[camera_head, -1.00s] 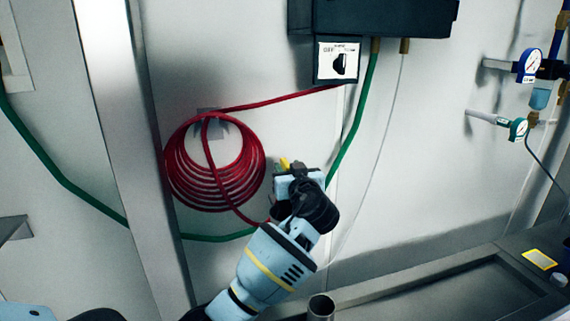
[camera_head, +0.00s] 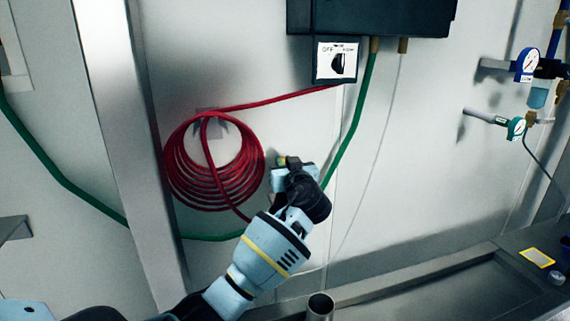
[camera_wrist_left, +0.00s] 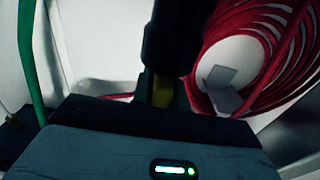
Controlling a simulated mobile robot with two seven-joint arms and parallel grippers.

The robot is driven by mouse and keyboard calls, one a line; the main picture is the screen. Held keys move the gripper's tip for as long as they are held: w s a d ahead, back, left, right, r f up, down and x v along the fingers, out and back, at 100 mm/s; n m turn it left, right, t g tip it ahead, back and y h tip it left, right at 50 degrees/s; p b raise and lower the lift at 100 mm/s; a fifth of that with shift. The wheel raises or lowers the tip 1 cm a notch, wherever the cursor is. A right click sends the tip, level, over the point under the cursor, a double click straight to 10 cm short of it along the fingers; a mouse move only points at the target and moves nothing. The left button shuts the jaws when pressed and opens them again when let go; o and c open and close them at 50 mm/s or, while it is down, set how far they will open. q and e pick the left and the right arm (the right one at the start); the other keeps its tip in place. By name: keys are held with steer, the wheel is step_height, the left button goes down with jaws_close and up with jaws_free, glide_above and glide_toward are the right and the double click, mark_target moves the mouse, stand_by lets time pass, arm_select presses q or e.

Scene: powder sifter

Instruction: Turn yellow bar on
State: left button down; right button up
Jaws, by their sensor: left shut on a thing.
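The yellow bar (camera_head: 281,160) shows as a small patch at the tip of my left gripper (camera_head: 289,164), against the wall right of the red hose coil. Most of the bar is hidden by the gripper. In the left wrist view the yellow bar (camera_wrist_left: 163,92) sits at the jaws of my left gripper (camera_wrist_left: 160,105), below a dark upright part. My left gripper is shut on the bar. My right gripper is not in view.
A red hose coil (camera_head: 176,188) hangs left of the gripper. A green hose (camera_head: 352,135) runs down close on its right. A switch box (camera_head: 322,64) sits above. Gauges (camera_head: 527,65) are at the right.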

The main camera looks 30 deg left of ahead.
arm_select(q)
steer(key=shift+m+t+h, duration=0.5)
steer(key=shift+t, duration=0.1)
steer(key=c, duration=1.4)
jaws_free()
steer(key=v, duration=0.7)
steer(key=shift+s+d, duration=0.3)
